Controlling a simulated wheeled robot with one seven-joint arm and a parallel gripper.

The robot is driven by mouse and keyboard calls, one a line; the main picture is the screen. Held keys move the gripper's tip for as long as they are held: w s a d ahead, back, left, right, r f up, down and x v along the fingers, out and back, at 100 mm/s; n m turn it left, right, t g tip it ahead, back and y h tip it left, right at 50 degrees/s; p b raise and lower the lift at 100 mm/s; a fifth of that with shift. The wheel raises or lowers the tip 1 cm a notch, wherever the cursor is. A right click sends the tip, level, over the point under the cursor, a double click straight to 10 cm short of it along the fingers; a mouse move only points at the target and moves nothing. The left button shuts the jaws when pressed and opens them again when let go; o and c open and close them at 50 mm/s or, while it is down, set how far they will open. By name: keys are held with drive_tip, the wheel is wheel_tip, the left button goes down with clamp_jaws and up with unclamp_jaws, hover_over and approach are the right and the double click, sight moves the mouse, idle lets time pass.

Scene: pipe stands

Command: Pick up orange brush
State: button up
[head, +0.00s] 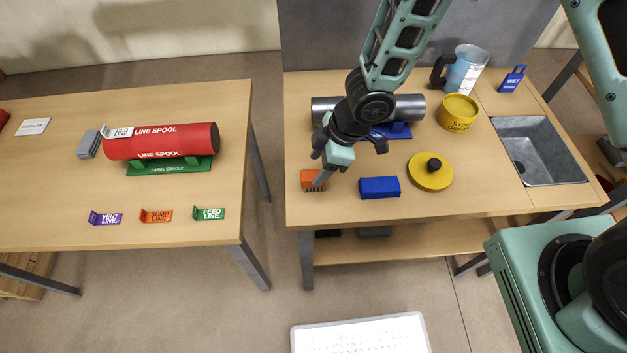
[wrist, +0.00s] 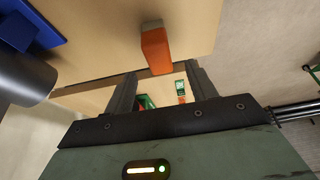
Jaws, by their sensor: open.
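The orange brush (head: 312,177) lies near the front left corner of the right-hand table, with dark bristles along its front side. In the wrist view the brush (wrist: 157,49) shows as an orange block with a pale far end. My gripper (head: 322,175) is low over the table at the brush and covers part of it in the head view. In the wrist view my gripper (wrist: 160,73) is open, with one finger on each side of the brush's near end. Most of the brush shows beyond the fingertips. I cannot tell whether the fingers touch it.
A blue block (head: 380,187) lies right of the brush, and a yellow round lid (head: 430,172) beyond that. A dark grey pipe (head: 408,107) on a blue stand (head: 391,131) is behind my gripper.

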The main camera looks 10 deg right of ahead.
sight(315, 174)
drive_tip(key=shift+d+p+x, duration=0.15)
drive_tip(key=shift+p+x, duration=0.1)
drive_tip(key=shift+x, duration=1.05)
drive_tip(key=shift+d+p+x, duration=0.15)
drive_tip(key=shift+p+x, duration=0.1)
drive_tip(key=shift+x, duration=1)
drive_tip(key=shift+f, duration=0.15)
drive_tip(key=c, duration=1.1)
